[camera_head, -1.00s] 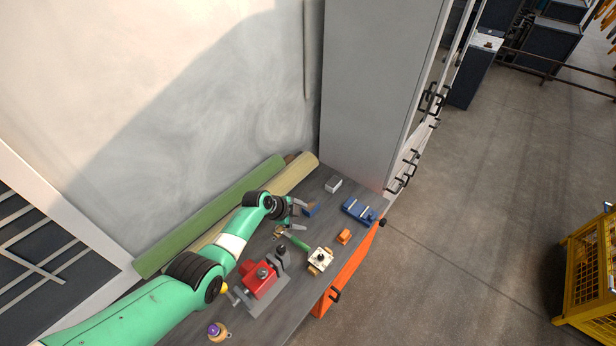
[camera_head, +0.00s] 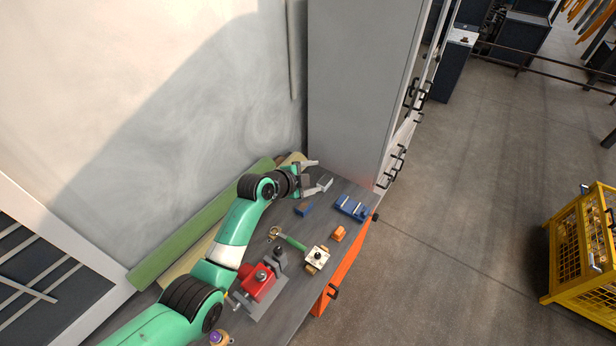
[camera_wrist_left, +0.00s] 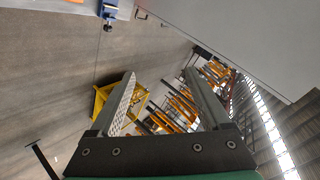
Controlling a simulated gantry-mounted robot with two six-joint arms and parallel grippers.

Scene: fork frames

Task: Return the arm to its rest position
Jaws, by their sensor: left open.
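My left gripper (camera_head: 312,178) is open and empty, raised above the far end of the workbench (camera_head: 262,325) in the head view. My green left arm (camera_head: 240,222) reaches in from the lower left across the bench. In the left wrist view, the two fingers of the left gripper (camera_wrist_left: 158,98) stand wide apart with nothing between them. My right gripper is not in view.
The bench holds a red vise (camera_head: 258,282), a blue fixture (camera_head: 352,208), an orange block (camera_head: 338,234), a blue block (camera_head: 304,209) and a green-handled tool (camera_head: 292,242). A grey cabinet (camera_head: 360,90) stands behind. A yellow cage (camera_head: 580,250) stands on the floor at right.

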